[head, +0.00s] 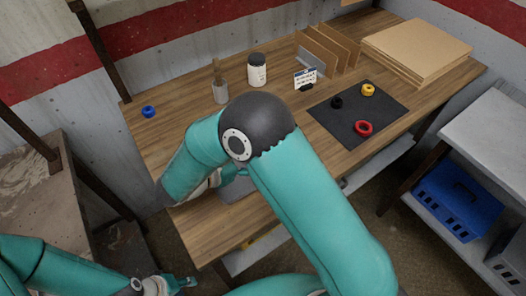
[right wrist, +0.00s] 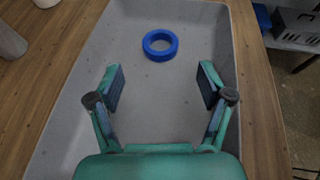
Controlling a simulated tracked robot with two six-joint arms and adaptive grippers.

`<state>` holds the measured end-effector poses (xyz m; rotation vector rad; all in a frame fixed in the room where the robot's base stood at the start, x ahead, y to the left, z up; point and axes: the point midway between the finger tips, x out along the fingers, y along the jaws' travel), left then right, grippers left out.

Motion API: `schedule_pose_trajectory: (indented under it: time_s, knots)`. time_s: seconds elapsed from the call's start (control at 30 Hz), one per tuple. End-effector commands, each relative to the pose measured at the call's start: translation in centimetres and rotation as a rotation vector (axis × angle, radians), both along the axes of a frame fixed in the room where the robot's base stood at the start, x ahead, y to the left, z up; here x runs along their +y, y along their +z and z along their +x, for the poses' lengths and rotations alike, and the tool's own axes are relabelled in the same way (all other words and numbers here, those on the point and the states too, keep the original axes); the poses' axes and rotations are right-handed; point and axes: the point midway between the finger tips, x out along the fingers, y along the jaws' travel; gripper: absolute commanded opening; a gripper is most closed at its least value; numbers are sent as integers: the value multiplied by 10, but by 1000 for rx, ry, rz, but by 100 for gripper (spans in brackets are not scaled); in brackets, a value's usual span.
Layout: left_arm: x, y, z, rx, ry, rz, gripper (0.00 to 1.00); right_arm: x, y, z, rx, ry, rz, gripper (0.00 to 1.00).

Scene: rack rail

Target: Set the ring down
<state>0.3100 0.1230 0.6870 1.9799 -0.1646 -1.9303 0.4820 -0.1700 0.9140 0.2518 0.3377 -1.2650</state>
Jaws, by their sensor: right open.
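A blue ring (right wrist: 160,45) lies flat inside a grey tray (right wrist: 228,130) in the right wrist view, just beyond my fingertips and apart from them. My right gripper (right wrist: 163,84) is open and empty, its fingers spread wide over the tray. Another blue ring (head: 148,111) lies on the table's back left. A black ring (head: 337,102), a yellow ring (head: 368,90) and a red ring (head: 363,128) lie on a dark mat (head: 335,125). My left gripper (head: 188,282) is low, off the table.
A cup (head: 220,93), a white jar (head: 257,70), a small sign (head: 305,79) and upright dividers (head: 330,50) stand along the back of the wooden table (head: 165,140). Stacked boards (head: 418,48) lie at back right. A shelf at right holds a blue crate (head: 458,205).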

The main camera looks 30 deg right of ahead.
Motion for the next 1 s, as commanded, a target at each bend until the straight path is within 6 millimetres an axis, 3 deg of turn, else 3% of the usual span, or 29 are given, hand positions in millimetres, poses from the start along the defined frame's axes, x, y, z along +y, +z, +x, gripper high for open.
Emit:
schedule_pose_trajectory:
  time_s: [0.1,0.3,0.87,1.0]
  knots:
    - [0,-5,0,0,0,0,40,21,7,-6,-2,3,1,79]
    - [0,-8,0,0,0,0,40,39,16,-11,0,1,0,79]
    - [0,-7,0,0,0,0,40,41,18,-13,0,-1,0,79]
    - [0,3,0,0,0,0,40,41,29,-13,0,-1,0,79]
